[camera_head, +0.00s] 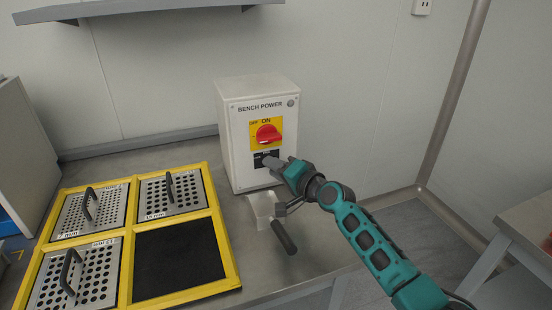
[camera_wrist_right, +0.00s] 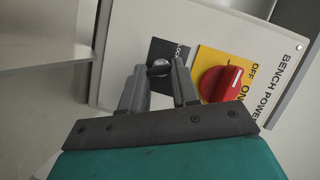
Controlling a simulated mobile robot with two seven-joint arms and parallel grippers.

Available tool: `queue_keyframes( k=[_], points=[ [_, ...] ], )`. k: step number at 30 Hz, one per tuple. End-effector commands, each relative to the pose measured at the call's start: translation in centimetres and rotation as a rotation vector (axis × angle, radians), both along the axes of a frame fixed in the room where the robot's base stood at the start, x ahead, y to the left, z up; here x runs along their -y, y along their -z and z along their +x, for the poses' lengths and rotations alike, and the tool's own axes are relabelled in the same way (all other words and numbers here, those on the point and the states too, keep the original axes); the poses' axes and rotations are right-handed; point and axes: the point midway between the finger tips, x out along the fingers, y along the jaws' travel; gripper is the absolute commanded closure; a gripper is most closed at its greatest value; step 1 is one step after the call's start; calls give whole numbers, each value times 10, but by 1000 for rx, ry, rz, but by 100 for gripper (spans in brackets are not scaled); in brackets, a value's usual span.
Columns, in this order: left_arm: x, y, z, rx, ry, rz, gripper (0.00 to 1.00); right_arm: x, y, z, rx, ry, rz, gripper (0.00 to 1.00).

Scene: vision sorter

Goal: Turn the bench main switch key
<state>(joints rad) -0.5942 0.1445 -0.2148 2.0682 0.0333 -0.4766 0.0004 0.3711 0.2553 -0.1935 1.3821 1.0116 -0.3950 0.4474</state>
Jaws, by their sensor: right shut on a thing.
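The white bench power box (camera_head: 240,177) stands against the back wall. Its front carries a red rotary knob (camera_head: 267,134) on a yellow plate marked OFF and ON. Below is a black plate (camera_wrist_right: 155,48) with white lettering, partly hidden. My right gripper (camera_head: 267,160) is at this black plate, below the red knob. In the right wrist view its fingers are closed around a small, round metallic key (camera_wrist_right: 160,68) in the plate. The key's turn angle is hard to tell. The red knob also shows in the wrist view, right of the fingers and apart from them.
A yellow-framed tray (camera_head: 237,262) on the metal bench (camera_head: 285,280) holds several handled perforated plates; its front right compartment shows a bare black bottom. A small light scoop (camera_head: 262,206) with a dark handle (camera_head: 284,236) lies below my right gripper. A shelf (camera_head: 140,8) hangs at upper left.

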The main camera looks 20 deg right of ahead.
Motion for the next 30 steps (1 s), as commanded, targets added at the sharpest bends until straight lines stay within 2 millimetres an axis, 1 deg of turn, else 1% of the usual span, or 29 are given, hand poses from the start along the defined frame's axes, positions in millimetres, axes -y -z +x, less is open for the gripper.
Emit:
queue_keyframes(
  k=[1,3,4,6,7,14,15,21,25,30],
  points=[
    [0,-15,0,0,1,1,57,0,-8,0,-2,-1,-46,100],
    [-1,-27,1,9,1,4,57,-1,-8,0,0,-2,-114,100],
    [-3,-30,1,13,-1,8,57,-1,-8,0,1,0,-141,100],
    [-14,-22,-7,-6,-13,31,57,-1,-9,0,4,-1,-208,100],
    [-17,-23,-9,-9,-17,35,57,-1,-9,0,5,-1,-237,100],
    [-30,-40,-16,-8,-39,61,57,-3,-11,-1,12,-2,-453,100],
    [-31,-45,-17,-5,-42,62,57,-4,-11,-1,13,-1,-491,100],
    [-30,-73,-15,-3,-40,60,57,-6,-10,-1,19,-2,-677,100],
    [-30,-85,-15,-3,-41,59,57,-8,-9,-1,24,-2,-791,100],
    [-30,-91,-15,-3,-41,59,57,-9,-6,-1,30,-1,-923,100]
  ],
)
